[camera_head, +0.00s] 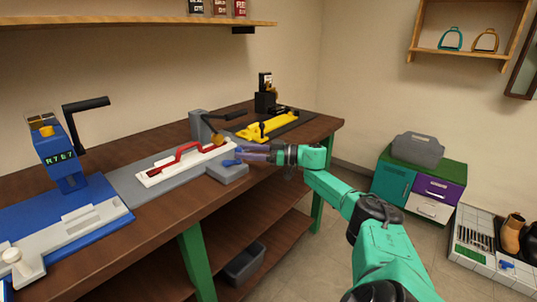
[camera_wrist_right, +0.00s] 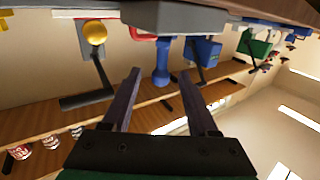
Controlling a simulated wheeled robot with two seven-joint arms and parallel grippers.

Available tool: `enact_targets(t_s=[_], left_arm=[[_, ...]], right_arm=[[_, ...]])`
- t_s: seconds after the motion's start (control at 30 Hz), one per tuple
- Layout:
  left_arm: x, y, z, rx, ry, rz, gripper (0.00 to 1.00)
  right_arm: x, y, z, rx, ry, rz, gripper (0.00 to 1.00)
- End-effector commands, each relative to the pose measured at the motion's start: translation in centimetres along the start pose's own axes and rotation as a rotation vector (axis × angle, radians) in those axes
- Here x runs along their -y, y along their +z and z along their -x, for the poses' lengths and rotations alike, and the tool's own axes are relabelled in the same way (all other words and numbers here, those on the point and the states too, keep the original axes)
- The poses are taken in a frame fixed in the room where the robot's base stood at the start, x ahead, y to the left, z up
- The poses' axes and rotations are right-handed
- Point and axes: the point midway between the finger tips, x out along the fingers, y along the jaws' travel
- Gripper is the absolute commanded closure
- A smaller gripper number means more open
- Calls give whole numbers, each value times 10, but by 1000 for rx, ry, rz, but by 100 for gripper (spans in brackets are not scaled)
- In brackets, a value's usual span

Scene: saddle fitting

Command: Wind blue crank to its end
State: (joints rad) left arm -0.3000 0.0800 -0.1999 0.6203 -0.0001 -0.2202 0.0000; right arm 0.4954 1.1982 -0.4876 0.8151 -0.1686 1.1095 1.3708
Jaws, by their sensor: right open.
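A blue machine (camera_head: 60,155) with a lit display stands on the bench at the left. Its black crank (camera_head: 86,112) sticks out to the right at the top. The machine also shows in the right wrist view (camera_wrist_right: 207,50), where the picture is upside down. My right gripper (camera_head: 246,156) is open, far to the right of that machine, beside a grey block (camera_head: 228,173) with a small blue handle (camera_head: 232,162). In the right wrist view the blue handle (camera_wrist_right: 162,65) lies in line between the open fingertips; I cannot tell whether they touch it. My left gripper is out of view.
A white plate with a red handle (camera_head: 185,155) lies on a grey rail. A grey crank unit (camera_head: 203,125) with a yellow knob stands behind it. A yellow fixture (camera_head: 265,126) lies at the far end. A shelf (camera_head: 130,22) hangs above. Drawers (camera_head: 436,190) stand at right.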

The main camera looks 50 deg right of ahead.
Motion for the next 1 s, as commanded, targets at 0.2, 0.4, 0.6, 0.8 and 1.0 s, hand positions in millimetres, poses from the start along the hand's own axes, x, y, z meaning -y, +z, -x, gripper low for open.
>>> enact_targets(t_s=[0.2, 0.4, 0.6, 0.8, 1.0], left_arm=[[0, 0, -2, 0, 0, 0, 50], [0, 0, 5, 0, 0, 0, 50], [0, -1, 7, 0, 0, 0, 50], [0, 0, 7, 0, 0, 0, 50], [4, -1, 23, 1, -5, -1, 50]], right_arm=[[0, 2, 42, 8, 0, -1, 40], [0, 0, 75, 5, 0, -4, 40], [0, -1, 90, 1, -1, 0, 40], [0, -1, 91, -1, -1, 1, 40], [9, -8, 77, -102, -3, -102, 40]])
